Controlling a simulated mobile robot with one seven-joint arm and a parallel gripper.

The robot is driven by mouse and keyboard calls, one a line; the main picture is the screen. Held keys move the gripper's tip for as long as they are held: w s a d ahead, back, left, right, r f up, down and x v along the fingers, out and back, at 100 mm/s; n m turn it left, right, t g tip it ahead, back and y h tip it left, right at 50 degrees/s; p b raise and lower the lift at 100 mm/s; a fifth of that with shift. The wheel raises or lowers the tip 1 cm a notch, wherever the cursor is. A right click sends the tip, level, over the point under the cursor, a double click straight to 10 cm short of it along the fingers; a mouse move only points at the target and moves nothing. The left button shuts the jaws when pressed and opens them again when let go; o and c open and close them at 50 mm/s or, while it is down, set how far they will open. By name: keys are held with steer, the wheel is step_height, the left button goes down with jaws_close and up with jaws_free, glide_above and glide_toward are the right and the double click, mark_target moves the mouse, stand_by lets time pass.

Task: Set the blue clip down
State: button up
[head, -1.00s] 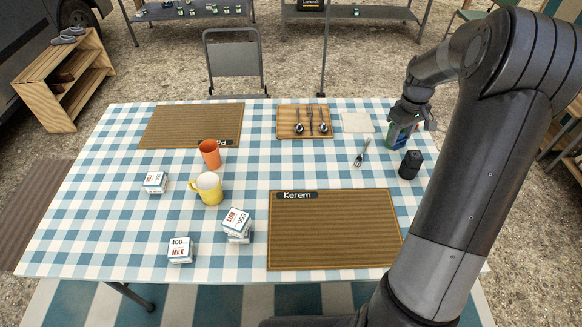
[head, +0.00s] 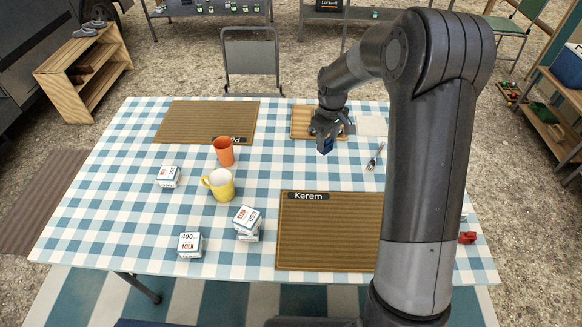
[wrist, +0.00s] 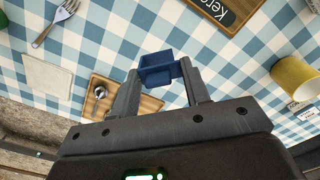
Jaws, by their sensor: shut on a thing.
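The blue clip (wrist: 160,68) is held between the two fingers of my gripper (wrist: 163,85) in the wrist view. In the head view my gripper (head: 326,136) is over the far side of the table, just in front of the wooden tray (head: 300,112), with the clip (head: 327,147) showing below the fingers. The clip appears to be above the checked tablecloth (head: 262,180); the exact gap is hard to tell.
A fork (head: 375,157) and a pale napkin (head: 371,126) lie right of my gripper. The Kerem placemat (head: 330,235) is nearer. Bare cloth lies between the cups and gripper.

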steer(key=shift+a+f, duration=0.15)
steer(key=shift+f, duration=0.3)
steer(key=w+a+f, duration=0.1)
steer(key=a+f, duration=0.1)
steer(key=a, duration=0.1)
steer(key=w+a+f, duration=0.1)
steer(key=a+f, duration=0.1)
steer(key=a, duration=0.2)
steer(key=w+a+f, duration=0.1)
steer(key=a+f, duration=0.2)
steer(key=shift+a, duration=0.35)
steer(key=shift+f, duration=1.95)
steer(key=o, duration=0.9)
steer(key=shift+f, duration=0.15)
steer(key=shift+o, duration=0.2)
